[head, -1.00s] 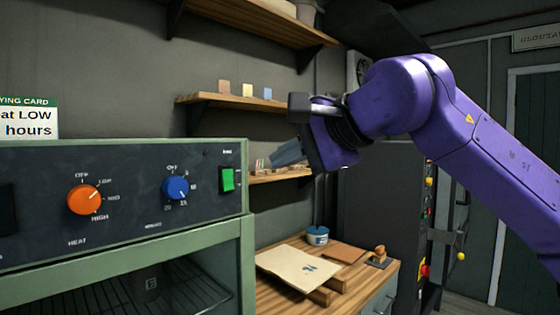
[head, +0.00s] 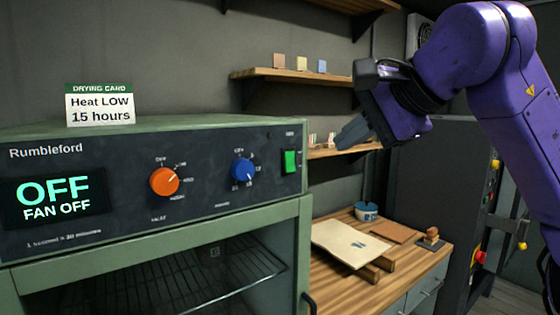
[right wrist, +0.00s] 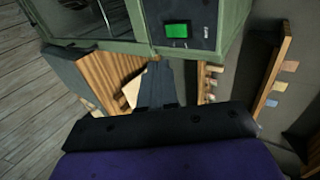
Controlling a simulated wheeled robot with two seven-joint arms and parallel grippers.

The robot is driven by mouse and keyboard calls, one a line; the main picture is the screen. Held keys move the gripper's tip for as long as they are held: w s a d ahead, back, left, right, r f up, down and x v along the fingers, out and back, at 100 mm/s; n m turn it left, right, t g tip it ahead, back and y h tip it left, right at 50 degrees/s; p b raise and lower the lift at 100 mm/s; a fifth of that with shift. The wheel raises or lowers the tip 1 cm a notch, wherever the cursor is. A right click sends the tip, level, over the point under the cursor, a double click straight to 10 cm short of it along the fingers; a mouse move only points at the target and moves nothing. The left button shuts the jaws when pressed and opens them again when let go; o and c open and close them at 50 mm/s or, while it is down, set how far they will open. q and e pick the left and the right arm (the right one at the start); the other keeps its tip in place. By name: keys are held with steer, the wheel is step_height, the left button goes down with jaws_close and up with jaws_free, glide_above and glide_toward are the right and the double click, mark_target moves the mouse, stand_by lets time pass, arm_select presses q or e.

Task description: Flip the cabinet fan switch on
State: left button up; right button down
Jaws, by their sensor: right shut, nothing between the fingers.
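The green fan switch (head: 290,161) sits at the right end of the dark control panel on the green drying cabinet (head: 120,138). The cabinet's display (head: 55,198) reads OFF and FAN OFF. The switch also shows in the right wrist view (right wrist: 177,30), just beyond the fingertips. My right gripper (head: 342,141) is shut and empty, to the right of the switch and apart from it, with its fingers pointing left and down. In the right wrist view its closed fingers (right wrist: 157,66) point toward the panel's end. My left gripper is not in view.
An orange heat knob (head: 164,181) and a blue knob (head: 243,171) sit left of the switch. A drying card (head: 99,104) stands on the cabinet top. A wooden counter (head: 330,280) and wall shelves (head: 290,75) lie beyond my right gripper.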

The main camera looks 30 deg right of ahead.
steer(key=shift+s+d, duration=0.15)
steer(key=shift+f, duration=0.1)
steer(key=p, duration=0.2)
glide_toward(292, 169)
step_height(292, 169, down, 3)
steer(key=w+p, duration=0.1)
steer(key=w, duration=0.1)
steer(key=w+p, duration=0.1)
steer(key=w, duration=0.1)
steer(key=shift+w+a+f, duration=0.2)
steer(key=shift+w+a, duration=0.05)
steer(key=shift+w+f, duration=0.15)
steer(key=shift+w, duration=0.2)
